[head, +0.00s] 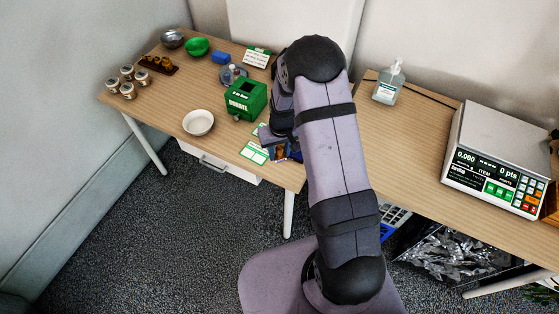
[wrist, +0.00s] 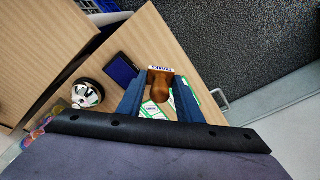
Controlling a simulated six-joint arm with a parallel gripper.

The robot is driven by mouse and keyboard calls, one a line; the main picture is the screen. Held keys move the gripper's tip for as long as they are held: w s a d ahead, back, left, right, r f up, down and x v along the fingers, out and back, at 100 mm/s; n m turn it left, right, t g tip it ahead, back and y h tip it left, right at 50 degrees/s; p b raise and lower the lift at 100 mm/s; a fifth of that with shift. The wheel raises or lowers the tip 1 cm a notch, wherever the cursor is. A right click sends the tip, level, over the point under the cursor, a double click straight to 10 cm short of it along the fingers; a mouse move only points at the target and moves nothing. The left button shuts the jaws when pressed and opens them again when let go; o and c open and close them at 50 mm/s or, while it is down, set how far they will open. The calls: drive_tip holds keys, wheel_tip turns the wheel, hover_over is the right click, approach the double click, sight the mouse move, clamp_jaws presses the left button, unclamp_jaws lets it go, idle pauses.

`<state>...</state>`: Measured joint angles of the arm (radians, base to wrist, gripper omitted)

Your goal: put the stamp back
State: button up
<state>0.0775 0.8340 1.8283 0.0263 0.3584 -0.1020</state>
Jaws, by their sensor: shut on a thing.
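The stamp (wrist: 159,92) has a brown wooden handle and a block with a white lettered label. In the wrist view it sits between the two blue fingers of my gripper (wrist: 160,78), which is shut on it. A dark blue ink pad (wrist: 122,68) with a black rim lies on the table just left of the stamp in that view. In the head view my gripper (head: 275,140) is over the near right part of the left table, partly hidden by my arm. The stamp is hard to make out there. I cannot tell how high it is above the table.
Green-and-white cards (head: 254,152) lie near the table's front edge. A green donation box (head: 246,99) and a white bowl (head: 198,122) stand left of my gripper. Jars (head: 128,73) stand far left. A sanitizer bottle (head: 389,82) and scale (head: 497,155) are on the right table.

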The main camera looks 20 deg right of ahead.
sight(280, 168)
drive_tip(key=shift+f, duration=0.85)
drive_tip(key=shift+f, duration=0.1)
drive_tip(key=shift+f+p, duration=0.75)
drive_tip(key=shift+f, duration=1.2)
drive_tip(key=shift+f, duration=0.2)
drive_tip(key=o, duration=0.8)
drive_tip(key=shift+o, duration=0.2)
drive_tip(key=shift+r, duration=0.15)
